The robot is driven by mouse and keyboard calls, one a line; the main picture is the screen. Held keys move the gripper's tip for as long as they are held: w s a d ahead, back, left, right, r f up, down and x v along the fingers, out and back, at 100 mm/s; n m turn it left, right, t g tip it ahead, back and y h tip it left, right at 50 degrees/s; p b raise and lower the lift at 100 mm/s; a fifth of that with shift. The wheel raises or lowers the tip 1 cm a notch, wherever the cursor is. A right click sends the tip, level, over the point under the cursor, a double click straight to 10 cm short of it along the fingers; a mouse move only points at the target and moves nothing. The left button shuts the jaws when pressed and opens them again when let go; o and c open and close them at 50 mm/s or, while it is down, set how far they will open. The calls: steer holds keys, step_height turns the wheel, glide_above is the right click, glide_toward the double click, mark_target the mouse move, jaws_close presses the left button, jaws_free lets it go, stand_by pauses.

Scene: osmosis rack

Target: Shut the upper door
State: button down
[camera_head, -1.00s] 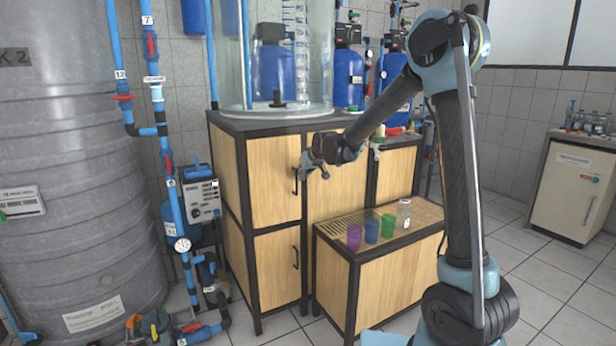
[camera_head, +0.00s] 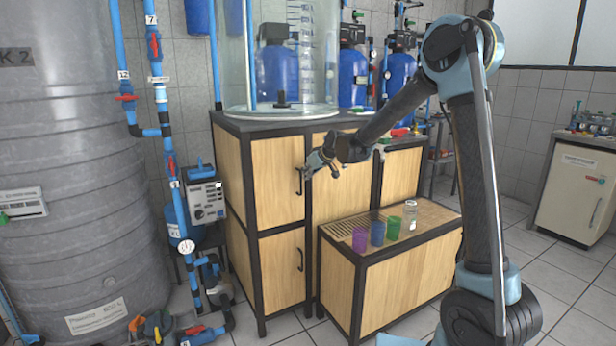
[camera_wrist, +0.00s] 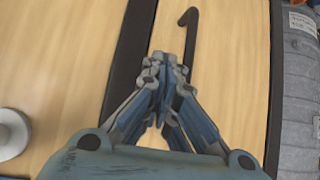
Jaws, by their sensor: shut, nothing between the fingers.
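The upper door (camera_head: 275,180) is a light wood panel in a black frame on the cabinet's left side. It looks flush with the frame in the head view; its wood also shows in the wrist view (camera_wrist: 232,60). Its black handle (camera_head: 299,181) is a vertical bar near the door's right edge, and it shows in the wrist view (camera_wrist: 190,45) with its hooked top end. My gripper (camera_head: 309,173) is shut and empty, right at the handle. In the wrist view the fingertips (camera_wrist: 166,62) lie beside the handle and partly cover it. I cannot tell whether they touch it.
A lower door (camera_head: 281,270) with its own handle sits below. A low wooden bench (camera_head: 400,285) with purple, blue and green cups and a glass jar stands to the right. A grey tank (camera_head: 75,190) and blue pipes stand at the left.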

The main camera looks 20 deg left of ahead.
steer(key=s+d+f+v, duration=0.1)
steer(key=s+f+v, duration=0.1)
steer(key=v, duration=1.1)
steer(key=s+d+f+m+h, duration=0.15)
steer(key=s+d, duration=0.25)
steer(key=d, duration=0.5)
steer(key=s+d+f+m+h, duration=0.15)
steer(key=s+d, duration=0.25)
steer(key=d, duration=0.5)
steer(key=s+d+m+h, duration=0.15)
steer(key=s+d, duration=0.25)
steer(key=d, duration=0.5)
steer(key=s+d+f+m+g+h, duration=0.1)
steer(key=s+d+f+m, duration=0.2)
steer(key=s+d+f, duration=0.3)
steer(key=s+d+f+m+g+h, duration=0.2)
steer(key=s+d+f, duration=0.4)
steer(key=s+d, duration=0.6)
steer(key=s+m, duration=0.1)
steer(key=s, duration=0.3)
steer(key=shift+f, duration=0.4)
steer(key=shift+d, duration=0.1)
